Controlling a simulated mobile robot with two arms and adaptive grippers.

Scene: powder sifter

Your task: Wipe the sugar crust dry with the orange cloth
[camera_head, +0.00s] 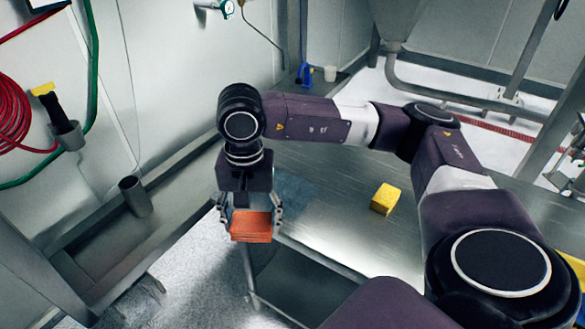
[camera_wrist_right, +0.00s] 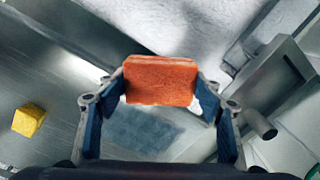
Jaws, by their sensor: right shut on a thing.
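The orange cloth (camera_head: 251,229) is a thick folded block in the head view. My right gripper (camera_head: 250,214) is shut on it and holds it in the air near the left edge of the steel table (camera_head: 335,235). In the right wrist view the orange cloth (camera_wrist_right: 160,82) sits between the two blue-padded fingers. A dull bluish patch (camera_head: 297,188) lies flat on the table, just right of the gripper; the wrist view shows this patch (camera_wrist_right: 145,130) too. Whether it is the sugar crust I cannot tell. My left gripper is out of view.
A yellow block (camera_head: 385,199) lies on the table, right of the patch. A grey cup (camera_head: 134,196) stands on a metal ledge at left. A red hose (camera_head: 22,115) hangs on the wall. White powder (camera_head: 205,262) covers the floor beside the table.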

